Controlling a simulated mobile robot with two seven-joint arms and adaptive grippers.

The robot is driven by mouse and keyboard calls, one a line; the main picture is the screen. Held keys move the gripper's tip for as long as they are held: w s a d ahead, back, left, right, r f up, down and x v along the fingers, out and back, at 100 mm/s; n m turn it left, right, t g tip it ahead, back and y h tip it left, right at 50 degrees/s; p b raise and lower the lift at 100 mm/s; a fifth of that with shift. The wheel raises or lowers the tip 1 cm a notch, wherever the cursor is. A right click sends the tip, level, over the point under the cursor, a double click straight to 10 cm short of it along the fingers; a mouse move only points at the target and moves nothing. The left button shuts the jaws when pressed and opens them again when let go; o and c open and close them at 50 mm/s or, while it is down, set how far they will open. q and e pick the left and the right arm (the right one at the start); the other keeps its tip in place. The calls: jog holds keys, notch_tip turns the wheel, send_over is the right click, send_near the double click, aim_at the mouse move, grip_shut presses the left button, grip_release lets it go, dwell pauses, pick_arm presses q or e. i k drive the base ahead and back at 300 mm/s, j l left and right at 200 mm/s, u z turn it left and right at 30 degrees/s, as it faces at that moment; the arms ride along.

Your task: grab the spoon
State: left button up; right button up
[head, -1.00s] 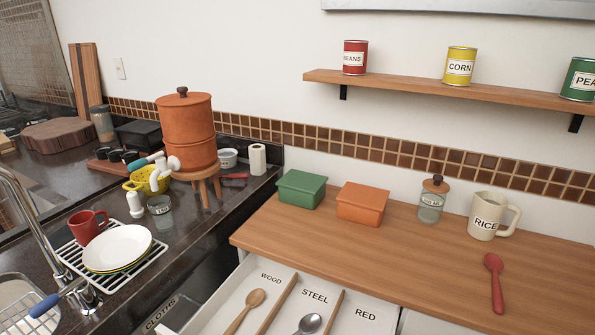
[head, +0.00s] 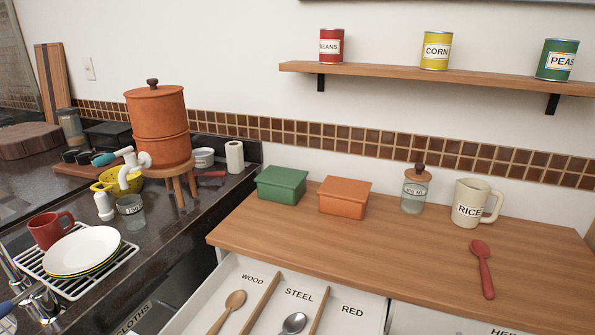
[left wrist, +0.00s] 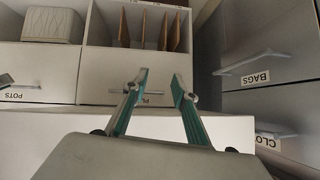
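A red spoon (head: 482,268) lies on the wooden counter at the right in the head view, below the mug labelled RICE. A wooden spoon (head: 229,310) lies in the WOOD section of the open drawer, and a steel spoon (head: 293,323) lies in the STEEL section. The section labelled RED looks empty where it shows. My left gripper (left wrist: 160,80) shows in the left wrist view, its two fingers apart with nothing between them, in front of cabinet fronts. Neither gripper shows in the head view.
On the counter stand a green box (head: 282,186), an orange box (head: 344,198), a glass jar (head: 414,196) and the RICE mug (head: 470,209). A shelf (head: 440,80) with cans hangs above. A dish rack with plates (head: 82,251) is at the left. The counter's front middle is clear.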

aim_at(478, 247)
jog(key=k+l+z, duration=0.1)
jog(key=l+z, duration=0.25)
jog(key=l, duration=0.2)
jog(key=l+z, duration=0.35)
jog(key=l, duration=0.25)
jog(key=i+l+z, duration=0.15)
jog(key=l, duration=0.15)
jog(key=l+z, duration=0.2)
jog(key=i+l+z, duration=0.15)
jog(key=l, duration=0.25)
